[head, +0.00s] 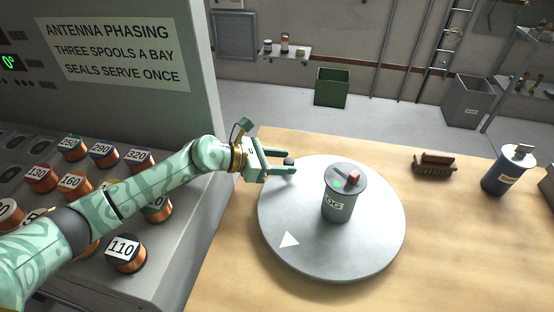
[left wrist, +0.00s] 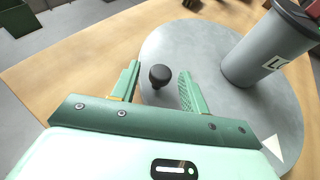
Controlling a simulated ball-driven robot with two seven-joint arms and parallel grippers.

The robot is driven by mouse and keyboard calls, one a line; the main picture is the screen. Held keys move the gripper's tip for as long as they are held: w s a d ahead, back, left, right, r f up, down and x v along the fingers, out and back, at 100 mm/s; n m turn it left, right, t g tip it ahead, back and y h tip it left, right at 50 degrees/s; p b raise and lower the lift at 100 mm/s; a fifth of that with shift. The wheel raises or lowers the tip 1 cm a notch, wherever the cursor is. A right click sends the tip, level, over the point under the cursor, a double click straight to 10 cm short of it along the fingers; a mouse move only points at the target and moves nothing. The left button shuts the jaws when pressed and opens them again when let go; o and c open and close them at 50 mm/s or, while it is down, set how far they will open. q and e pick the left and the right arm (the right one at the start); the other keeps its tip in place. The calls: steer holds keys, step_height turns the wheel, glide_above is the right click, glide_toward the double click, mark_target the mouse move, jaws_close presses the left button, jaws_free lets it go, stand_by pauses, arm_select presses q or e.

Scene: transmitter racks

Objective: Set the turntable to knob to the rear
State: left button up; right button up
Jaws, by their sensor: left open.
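The turntable (head: 370,248) is a round grey disc on the wooden table, with a white triangle mark (head: 289,239) near its front-left rim. Its black knob (head: 289,162) stands at the rear-left rim. A grey-green canister (head: 337,207) with a green light and a red part on its lid stands upright on the disc. My left gripper (head: 281,163) is open at the knob. In the left wrist view the knob (left wrist: 160,75) sits between the two open fingers (left wrist: 160,88), with a gap on each side. My right gripper is not in view.
A sloped rack with several copper spools (head: 126,252) is at the left, under my left arm.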

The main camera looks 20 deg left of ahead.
arm_select(q)
steer(key=p+v, duration=0.1)
steer(key=v, duration=1.5)
steer(key=shift+r+p, duration=0.15)
steer(key=shift+p, duration=0.25)
steer(key=shift+s+a, duration=0.1)
